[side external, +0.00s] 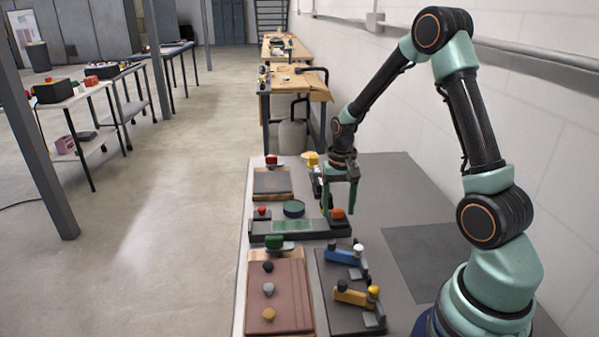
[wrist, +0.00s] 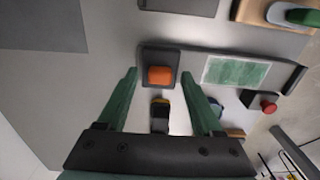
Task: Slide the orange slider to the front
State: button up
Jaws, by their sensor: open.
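The orange slider (side external: 338,213) is a small orange block at the right end of a long dark panel (side external: 290,236). In the wrist view the orange slider (wrist: 160,76) sits in a dark recess, with a pale green window on the same panel. My gripper (side external: 339,206) is open and points down at the slider from above. In the wrist view its green fingers (wrist: 158,79) stand to either side of the orange slider, with a gap on each side. I cannot tell how far above the panel the fingertips are.
A red button (side external: 262,211) and a green round knob (side external: 293,208) are near the panel. A blue lever (side external: 343,256) and a yellow lever (side external: 352,295) are on a dark board in front. A board with several knobs (side external: 285,280) lies beside it. Bare grey tabletop (side external: 385,215) is to the right.

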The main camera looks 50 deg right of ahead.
grip_shut()
dwell(1.4)
